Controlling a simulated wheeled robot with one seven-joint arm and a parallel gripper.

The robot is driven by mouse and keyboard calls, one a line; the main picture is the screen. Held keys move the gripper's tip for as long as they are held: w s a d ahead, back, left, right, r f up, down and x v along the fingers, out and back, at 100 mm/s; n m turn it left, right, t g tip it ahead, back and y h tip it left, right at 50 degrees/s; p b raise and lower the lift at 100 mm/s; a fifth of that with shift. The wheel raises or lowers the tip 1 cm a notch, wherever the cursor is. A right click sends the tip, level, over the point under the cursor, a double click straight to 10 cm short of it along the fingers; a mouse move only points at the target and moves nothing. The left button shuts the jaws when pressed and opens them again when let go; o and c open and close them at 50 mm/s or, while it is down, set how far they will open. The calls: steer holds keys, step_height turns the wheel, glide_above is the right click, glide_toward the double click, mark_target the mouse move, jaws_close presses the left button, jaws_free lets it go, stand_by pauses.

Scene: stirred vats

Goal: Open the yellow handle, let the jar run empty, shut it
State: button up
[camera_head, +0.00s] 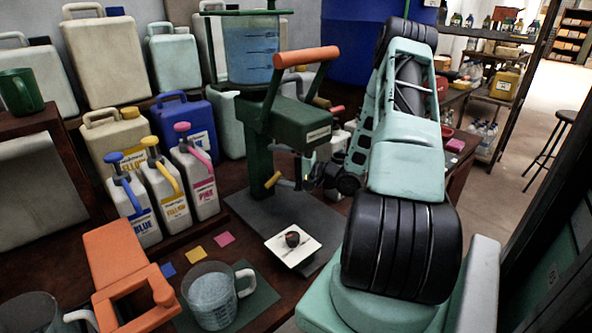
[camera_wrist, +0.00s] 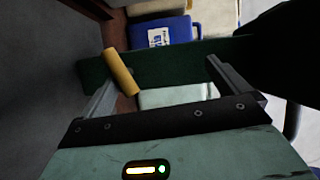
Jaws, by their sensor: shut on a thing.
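The jar (camera_head: 250,52) is a clear vat of blue liquid high on a dark green stand (camera_head: 258,150). The yellow handle (camera_head: 272,180) is low beside the stand's column, tilted. In the wrist view the yellow handle (camera_wrist: 121,72) lies slanted at the left fingertip. The fingers stand well apart there, with green stand behind, so the exact grip is unclear. A white square dish (camera_head: 293,246) with a small dark round thing is on the base below. The spout and any flow are not clear to see.
An orange-gripped lever (camera_head: 306,57) juts from the stand's top. Blue, yellow and pink pump bottles (camera_head: 165,190) stand left. A clear mug (camera_head: 210,298) of blue-grey contents and an orange bracket (camera_head: 122,270) are in front. Jugs (camera_head: 103,62) line the back.

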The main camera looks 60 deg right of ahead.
steer(key=shift+s+r, duration=0.5)
steer(key=shift+s, duration=0.75)
steer(key=c, duration=0.9)
steer(key=shift+d+f+p+v, duration=0.1)
steer(key=shift+f+p+v, duration=0.35)
steer(key=shift+v, duration=2.45)
steer(key=shift+d+f+p+v, duration=0.15)
steer(key=shift+f+p+v, duration=0.35)
steer(key=shift+v, duration=2.45)
steer(key=shift+d+f+p+v, duration=0.15)
steer(key=shift+p+v, duration=0.45)
steer(key=shift+v, duration=2.3)
steer(key=shift+c, duration=0.2)
steer(key=shift+a+p, duration=0.1)
steer(key=shift+p, duration=0.2)
